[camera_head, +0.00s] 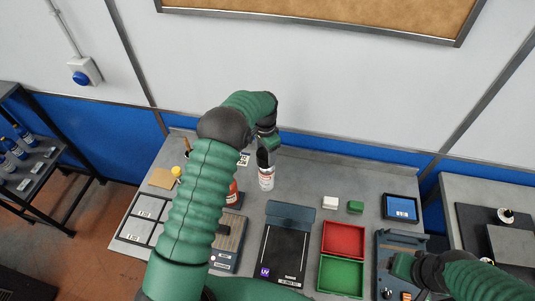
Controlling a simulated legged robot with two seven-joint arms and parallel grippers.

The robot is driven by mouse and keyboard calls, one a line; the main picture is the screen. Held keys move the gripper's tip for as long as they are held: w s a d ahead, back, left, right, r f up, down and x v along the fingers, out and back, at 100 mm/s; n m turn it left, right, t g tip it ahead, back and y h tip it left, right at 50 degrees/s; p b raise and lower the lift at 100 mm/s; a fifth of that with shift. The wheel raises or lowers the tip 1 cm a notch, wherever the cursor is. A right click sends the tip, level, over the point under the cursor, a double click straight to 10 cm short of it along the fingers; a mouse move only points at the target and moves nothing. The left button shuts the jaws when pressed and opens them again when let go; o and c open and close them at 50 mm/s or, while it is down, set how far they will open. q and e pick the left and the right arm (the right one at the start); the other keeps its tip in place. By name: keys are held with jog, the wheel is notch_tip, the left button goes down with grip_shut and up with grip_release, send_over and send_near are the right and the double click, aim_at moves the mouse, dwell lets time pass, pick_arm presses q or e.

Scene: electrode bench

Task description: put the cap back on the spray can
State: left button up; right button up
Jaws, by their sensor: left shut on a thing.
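The spray can (266,180) stands upright on the grey bench, white with a reddish band low down. My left gripper (266,149) is directly above it, reaching down from the bent green arm. It is shut on the dark cap (263,158), at the can's top. The cap is small and partly hidden, and I cannot tell whether it touches or sits on the can. My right gripper (395,267) is at the lower right, over a blue-grey fixture (388,244); its fingers are too unclear to show open or shut.
A red bin (343,224) and a green bin (340,291) lie right of a dark board (285,255). My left arm hides part of the left bench, including most of a red object (233,196).

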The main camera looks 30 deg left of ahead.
pick_arm(q)
jog(key=shift+s+a, duration=0.1)
jog(key=shift+s, duration=0.05)
jog(key=shift+r, duration=0.1)
pick_arm(e)
jog(key=shift+s, duration=0.2)
pick_arm(q)
jog(key=shift+d, duration=0.2)
pick_arm(e)
jog(key=shift+d, duration=0.15)
pick_arm(q)
jog(key=shift+d, duration=0.15)
pick_arm(e)
jog(key=shift+w+d, duration=0.15)
jog(key=shift+d, duration=0.05)
pick_arm(q)
jog(key=shift+d+r, duration=0.1)
pick_arm(e)
jog(key=shift+a+r, duration=0.1)
jog(key=shift+a, duration=0.05)
jog(key=shift+a, duration=0.15)
pick_arm(q)
jog(key=shift+d, duration=0.15)
jog(key=shift+f, duration=0.2)
